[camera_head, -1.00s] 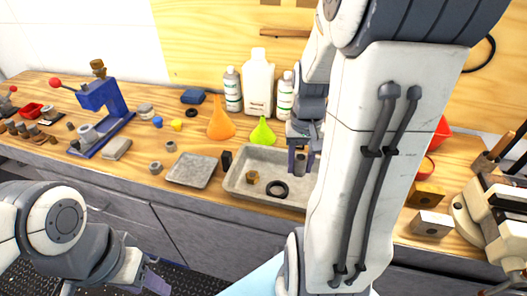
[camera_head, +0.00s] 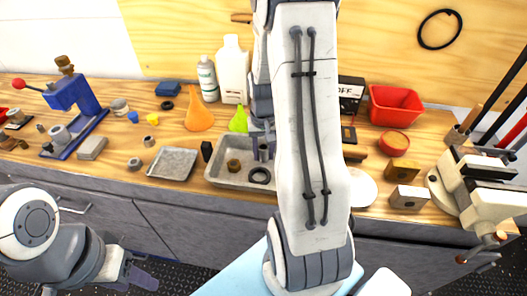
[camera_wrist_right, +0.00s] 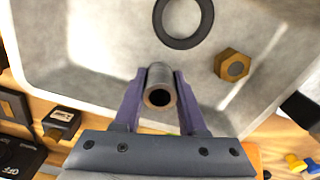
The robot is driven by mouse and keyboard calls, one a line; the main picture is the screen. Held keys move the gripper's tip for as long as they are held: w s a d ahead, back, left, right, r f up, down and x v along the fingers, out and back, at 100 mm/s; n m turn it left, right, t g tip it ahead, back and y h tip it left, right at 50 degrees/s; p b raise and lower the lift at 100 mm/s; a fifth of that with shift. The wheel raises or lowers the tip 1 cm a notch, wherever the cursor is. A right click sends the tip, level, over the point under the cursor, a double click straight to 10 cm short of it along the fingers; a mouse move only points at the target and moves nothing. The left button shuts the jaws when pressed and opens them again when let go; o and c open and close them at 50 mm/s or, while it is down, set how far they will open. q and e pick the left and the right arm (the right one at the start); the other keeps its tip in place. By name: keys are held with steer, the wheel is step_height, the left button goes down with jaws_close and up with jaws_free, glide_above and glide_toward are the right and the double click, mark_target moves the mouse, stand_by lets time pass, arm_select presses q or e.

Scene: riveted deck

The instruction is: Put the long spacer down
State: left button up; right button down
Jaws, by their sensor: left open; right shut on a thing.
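The long spacer (camera_wrist_right: 160,86) is a grey metal tube with a dark bore, held between the purple fingers of my right gripper (camera_wrist_right: 158,92). In the head view the spacer (camera_head: 263,153) is upright over the right part of a grey tray (camera_head: 215,176), and my right gripper (camera_head: 262,142) is around it. The wrist view shows the tray floor beyond the spacer; I cannot tell whether they touch. A black ring (camera_head: 260,175) and a brass hex nut (camera_head: 233,166) lie in the tray. My left gripper (camera_head: 140,277) is open and empty, low in front of the bench.
A green funnel (camera_head: 239,120) and bottles (camera_head: 233,75) stand behind. My right arm hides the bench right of the tray.

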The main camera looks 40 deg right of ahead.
mark_target(263, 147)
steer(key=shift+f, duration=0.15)
steer(key=shift+c, duration=2.3)
jaws_free()
steer(key=shift+r, duration=0.2)
step_height(263, 147, up, 12)
steer(key=shift+p, duration=0.35)
